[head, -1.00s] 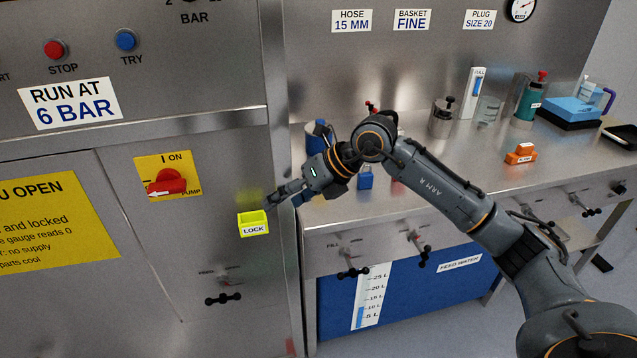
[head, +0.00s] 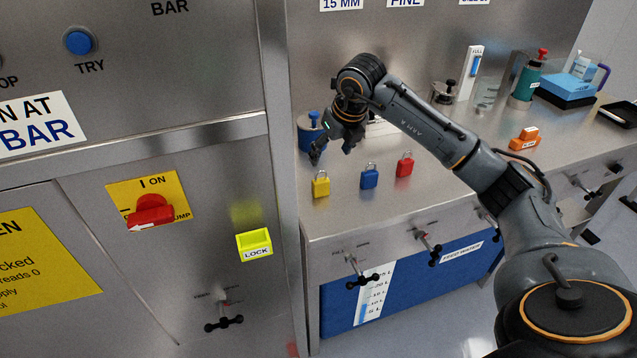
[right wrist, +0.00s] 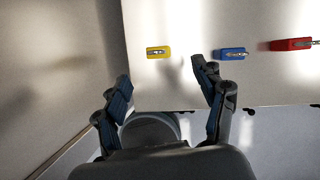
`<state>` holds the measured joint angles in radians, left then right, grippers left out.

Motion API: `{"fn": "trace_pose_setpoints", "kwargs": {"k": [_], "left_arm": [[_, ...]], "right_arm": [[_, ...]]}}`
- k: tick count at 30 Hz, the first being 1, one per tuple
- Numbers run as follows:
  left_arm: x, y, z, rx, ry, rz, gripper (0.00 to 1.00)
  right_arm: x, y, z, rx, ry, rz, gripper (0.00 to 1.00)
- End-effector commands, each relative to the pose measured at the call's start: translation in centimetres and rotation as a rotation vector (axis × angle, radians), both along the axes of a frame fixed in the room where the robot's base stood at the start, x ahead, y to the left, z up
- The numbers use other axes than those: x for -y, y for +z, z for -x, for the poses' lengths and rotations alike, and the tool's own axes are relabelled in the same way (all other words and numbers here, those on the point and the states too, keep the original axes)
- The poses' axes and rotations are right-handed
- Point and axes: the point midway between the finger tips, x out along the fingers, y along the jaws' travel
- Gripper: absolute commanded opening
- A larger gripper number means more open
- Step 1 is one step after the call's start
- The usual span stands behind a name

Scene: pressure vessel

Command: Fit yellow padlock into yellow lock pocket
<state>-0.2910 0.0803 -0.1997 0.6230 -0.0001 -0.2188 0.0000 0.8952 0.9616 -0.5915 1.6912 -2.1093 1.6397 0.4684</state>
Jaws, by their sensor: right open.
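The yellow padlock (head: 321,187) stands on the steel worktop near its left front edge, shackle up. The yellow lock pocket (head: 254,245), an open-topped box marked LOCK, is on the cabinet front to the left, and looks empty. My right gripper (head: 332,157) is above and behind the yellow padlock, pointing down, open and empty. In the right wrist view the yellow padlock (right wrist: 158,52) lies ahead of the spread fingers (right wrist: 165,92), toward the left one, and is not between them. My left gripper is not in view.
A blue padlock (head: 369,178) and a red padlock (head: 404,165) stand in a row to the right of the yellow one. A blue-topped vessel (head: 311,132) stands behind my right gripper. A red pump switch (head: 150,211) sits above left of the pocket. Valve handles project below the worktop.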

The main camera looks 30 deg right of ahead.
Motion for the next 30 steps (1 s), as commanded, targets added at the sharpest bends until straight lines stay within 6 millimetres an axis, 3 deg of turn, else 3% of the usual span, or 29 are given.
{"fn": "trace_pose_setpoints", "kwargs": {"k": [3, 6, 13, 18, 24, 30], "left_arm": [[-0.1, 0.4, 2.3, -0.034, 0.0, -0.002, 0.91], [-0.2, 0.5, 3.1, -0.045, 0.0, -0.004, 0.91], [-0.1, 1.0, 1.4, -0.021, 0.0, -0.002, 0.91], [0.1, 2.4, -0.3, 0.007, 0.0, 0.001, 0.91], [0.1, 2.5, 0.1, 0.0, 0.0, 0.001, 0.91], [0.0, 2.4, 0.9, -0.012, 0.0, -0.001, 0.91]], "right_arm": [[-0.1, -2.2, -0.8, -0.003, 0.001, -0.002, 0.7], [-0.1, -3.5, -1.4, -0.002, 0.001, -0.003, 0.7], [-0.2, -5.0, -1.9, -0.002, 0.003, -0.002, 0.7], [-0.6, -7.4, -2.3, -0.004, 0.002, -0.003, 0.7], [-0.5, -9.4, -3.2, 0.001, 0.002, -0.002, 0.7], [-0.5, -9.5, -3.2, 0.002, 0.003, -0.002, 0.7]]}}
